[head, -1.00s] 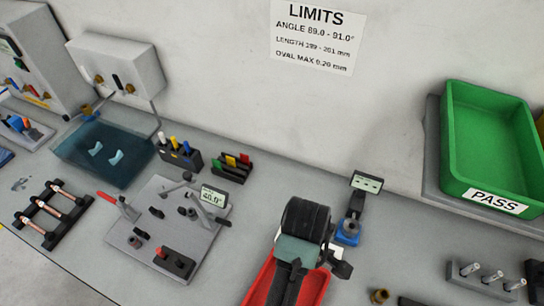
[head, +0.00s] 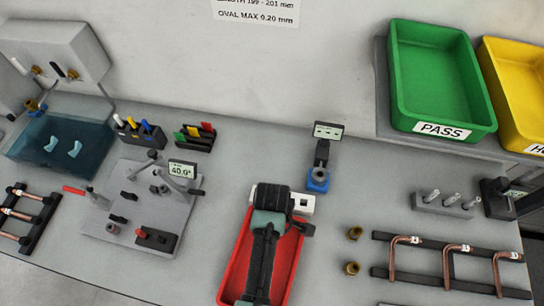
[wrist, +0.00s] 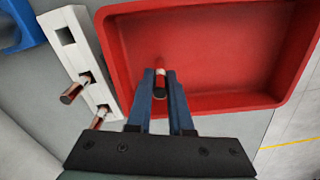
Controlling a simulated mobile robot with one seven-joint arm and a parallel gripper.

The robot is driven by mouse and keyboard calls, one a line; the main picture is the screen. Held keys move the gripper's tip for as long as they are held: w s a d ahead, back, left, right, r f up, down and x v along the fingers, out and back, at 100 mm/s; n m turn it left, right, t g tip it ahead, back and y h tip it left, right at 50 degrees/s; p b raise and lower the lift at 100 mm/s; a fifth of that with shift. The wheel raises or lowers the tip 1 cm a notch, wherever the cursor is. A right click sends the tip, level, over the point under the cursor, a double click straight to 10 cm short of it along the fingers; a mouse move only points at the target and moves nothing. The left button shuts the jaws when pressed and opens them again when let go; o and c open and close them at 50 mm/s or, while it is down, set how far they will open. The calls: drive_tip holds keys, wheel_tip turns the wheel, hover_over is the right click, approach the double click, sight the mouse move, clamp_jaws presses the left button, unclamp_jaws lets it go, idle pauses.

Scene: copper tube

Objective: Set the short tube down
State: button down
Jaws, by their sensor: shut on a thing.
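My gripper (wrist: 161,88) has blue fingers and is shut on a short copper tube (wrist: 160,80) with a white band, seen in the wrist view. The tube is over the red tray (wrist: 210,16), near its left side; whether it touches the tray floor I cannot tell. In the head view my arm covers the gripper and the tube, above the red tray (head: 233,265). A white slotted block (wrist: 75,50) stands left of the tray in the wrist view, with two copper tubes (wrist: 72,93) in it. It partly shows in the head view (head: 303,200).
A blue-based gauge (head: 318,180) stands behind the tray. Brass fittings (head: 353,268) and a rack of bent copper tubes (head: 455,280) lie to the right. A green PASS bin (head: 440,132) and a yellow bin (head: 535,145) sit at the back right. A bending fixture (head: 125,225) is left.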

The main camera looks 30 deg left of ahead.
drive_tip(key=shift+f, duration=0.15)
drive_tip(key=c, duration=0.8)
unclamp_jaws()
wheel_tip(320, 180, up, 12)
drive_tip(key=shift+r+b, duration=0.2)
drive_tip(key=shift+b, duration=0.4)
